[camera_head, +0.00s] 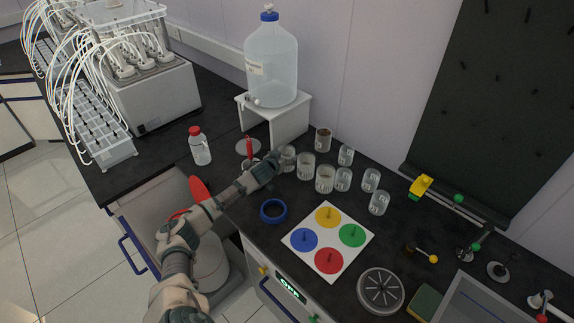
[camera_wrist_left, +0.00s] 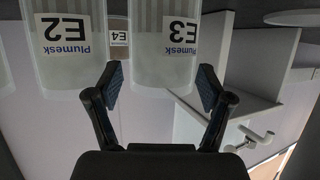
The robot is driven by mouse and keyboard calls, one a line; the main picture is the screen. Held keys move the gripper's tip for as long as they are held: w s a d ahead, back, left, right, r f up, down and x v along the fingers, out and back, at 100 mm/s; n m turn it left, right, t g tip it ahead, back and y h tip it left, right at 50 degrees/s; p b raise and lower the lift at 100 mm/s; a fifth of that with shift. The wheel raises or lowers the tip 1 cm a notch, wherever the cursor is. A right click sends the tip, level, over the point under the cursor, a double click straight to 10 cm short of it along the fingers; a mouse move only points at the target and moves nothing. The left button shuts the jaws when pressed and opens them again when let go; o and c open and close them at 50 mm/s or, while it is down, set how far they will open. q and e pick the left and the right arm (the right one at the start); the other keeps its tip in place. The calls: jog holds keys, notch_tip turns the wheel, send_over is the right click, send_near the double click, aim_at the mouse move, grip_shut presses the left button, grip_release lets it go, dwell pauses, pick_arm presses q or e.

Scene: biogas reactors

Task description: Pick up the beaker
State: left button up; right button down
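Several clear glass beakers stand on the dark bench in the head view. My left gripper (camera_head: 272,162) reaches to the leftmost one, a beaker (camera_head: 288,156) partly hidden behind it. In the left wrist view, which is upside down, the open fingers (camera_wrist_left: 160,88) stand on either side of a beaker labelled E3 (camera_wrist_left: 165,50), with a visible gap at each side. Another label, E4, shows farther back. My right gripper is not in view.
A white stand (camera_head: 290,118) with a large bottle (camera_head: 271,62) is just behind the gripper. A red-capped bottle (camera_head: 201,150), a blue ring (camera_head: 273,211) and a board with coloured discs (camera_head: 327,238) are nearby. An open drawer lies below the arm.

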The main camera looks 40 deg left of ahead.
pick_arm(q)
jog(key=shift+s+a, duration=0.2)
jog(key=shift+a, duration=0.2)
jog(key=shift+c, duration=0.8)
jog(key=shift+a, duration=0.15)
jog(key=c, duration=0.8)
jog(key=shift+d, duration=0.25)
jog(key=c, duration=0.6)
jog(key=shift+o, duration=0.2)
jog(key=shift+r, duration=0.1)
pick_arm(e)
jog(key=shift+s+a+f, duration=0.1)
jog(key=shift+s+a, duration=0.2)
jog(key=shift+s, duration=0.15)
